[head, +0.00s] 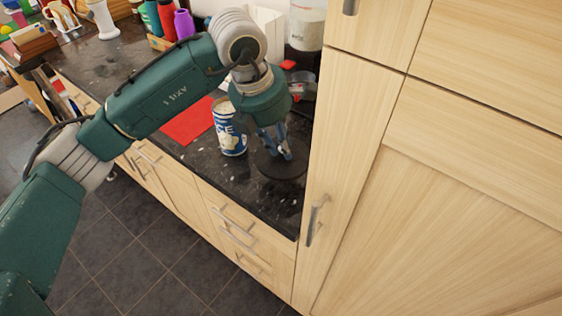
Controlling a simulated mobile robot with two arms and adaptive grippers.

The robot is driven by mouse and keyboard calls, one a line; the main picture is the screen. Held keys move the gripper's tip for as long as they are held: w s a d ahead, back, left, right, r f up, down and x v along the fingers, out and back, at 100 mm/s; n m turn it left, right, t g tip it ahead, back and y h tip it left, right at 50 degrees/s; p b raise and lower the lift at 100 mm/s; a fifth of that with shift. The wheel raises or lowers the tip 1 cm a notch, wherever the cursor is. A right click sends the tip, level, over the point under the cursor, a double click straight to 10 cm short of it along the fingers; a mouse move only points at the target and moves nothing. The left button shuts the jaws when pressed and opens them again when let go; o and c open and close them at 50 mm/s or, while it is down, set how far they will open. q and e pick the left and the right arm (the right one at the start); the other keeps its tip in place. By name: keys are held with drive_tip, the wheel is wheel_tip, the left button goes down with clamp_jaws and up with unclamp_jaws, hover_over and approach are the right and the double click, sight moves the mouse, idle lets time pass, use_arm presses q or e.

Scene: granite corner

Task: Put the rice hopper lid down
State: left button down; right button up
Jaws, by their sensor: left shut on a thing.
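My left gripper (284,152) reaches down over the dark counter beside the tall cabinet, with its fingers shut. A dark round disc (293,170), which looks like the rice hopper lid, is directly under the fingertips, and the fingers appear closed on its middle. It lies about flat, at or just above the counter top; I cannot tell whether it touches. A clear container with a printed label (307,28), possibly the rice hopper, stands behind, partly cut off by the cabinet. My right gripper is not in view.
A blue and white can (230,135) stands close left of my left gripper. A red mat (187,124) lies farther left on the counter (222,173). The tall wooden cabinet (345,130) closes off the right side.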

sight(281, 156)
use_arm(q)
wheel_tip(281, 156, down, 3)
drive_tip(key=shift+r, duration=0.2)
drive_tip(key=shift+f+p, duration=0.3)
drive_tip(key=shift+f, duration=0.3)
wheel_tip(281, 156, down, 4)
drive_tip(key=shift+r+p, duration=0.1)
drive_tip(key=shift+p, duration=0.35)
drive_tip(key=c, duration=1.6)
unclamp_jaws()
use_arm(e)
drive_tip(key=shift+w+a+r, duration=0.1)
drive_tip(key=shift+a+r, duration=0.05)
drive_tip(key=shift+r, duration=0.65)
